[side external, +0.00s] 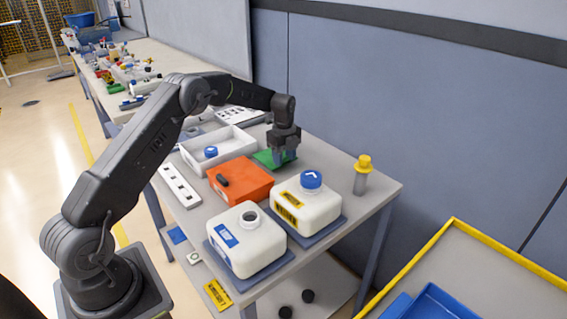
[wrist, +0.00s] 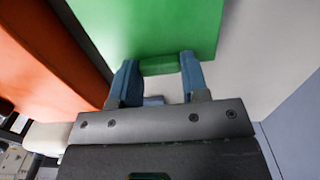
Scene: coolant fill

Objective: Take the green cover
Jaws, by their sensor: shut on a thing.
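The green cover (side external: 264,160) lies behind the white jug with the blue cap, beside the orange box. In the wrist view the green cover (wrist: 150,25) is a flat green panel with a small tab at its near edge. My gripper (side external: 284,157) is over the cover's right part in the side view. In the wrist view my gripper (wrist: 158,65) has its two blue fingers on either side of the tab, shut on it. Whether the cover is lifted off the surface I cannot tell.
The orange box (side external: 240,181) with a black handle is left of the cover. A white jug with a blue cap (side external: 307,208) and an open white jug (side external: 246,242) stand in front. A white tray (side external: 240,140) holds a blue cap (side external: 211,152). A yellow-topped post (side external: 361,176) stands right.

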